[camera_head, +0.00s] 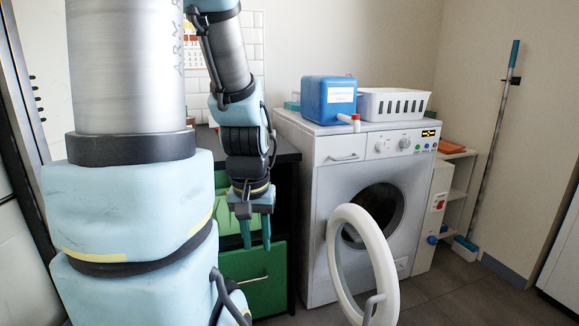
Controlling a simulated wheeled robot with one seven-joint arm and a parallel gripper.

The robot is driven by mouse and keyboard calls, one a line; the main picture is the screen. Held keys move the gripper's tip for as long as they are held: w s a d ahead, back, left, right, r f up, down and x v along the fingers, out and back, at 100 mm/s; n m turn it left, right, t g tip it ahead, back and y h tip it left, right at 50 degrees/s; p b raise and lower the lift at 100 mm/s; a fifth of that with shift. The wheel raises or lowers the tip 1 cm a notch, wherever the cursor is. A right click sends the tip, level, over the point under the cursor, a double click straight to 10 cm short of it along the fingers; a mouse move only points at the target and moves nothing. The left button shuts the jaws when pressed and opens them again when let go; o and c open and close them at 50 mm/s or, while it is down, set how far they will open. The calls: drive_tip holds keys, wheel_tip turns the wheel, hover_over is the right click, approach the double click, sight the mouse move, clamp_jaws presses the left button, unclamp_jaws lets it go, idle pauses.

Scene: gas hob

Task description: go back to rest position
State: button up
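My gripper (256,240) hangs down from my arm in the middle of the view. Its two teal fingers point down with a gap between them, and I see nothing held in it. It is in front of the dark counter and the green drawers (253,280), to the left of the washing machine (322,235). I cannot tell how far it is from the drawers. My arm hides much of the left side.
The washing machine's round door (335,262) stands open toward me. A blue container (318,98) and a white basket (394,92) sit on top. A shelf (458,190) and a leaning pole (494,150) are at the right. Grey floor (470,295) is clear at the front right.

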wheel_tip(320, 180, up, 21)
drive_tip(key=p, duration=1.9)
drive_tip(key=shift+r, duration=0.15)
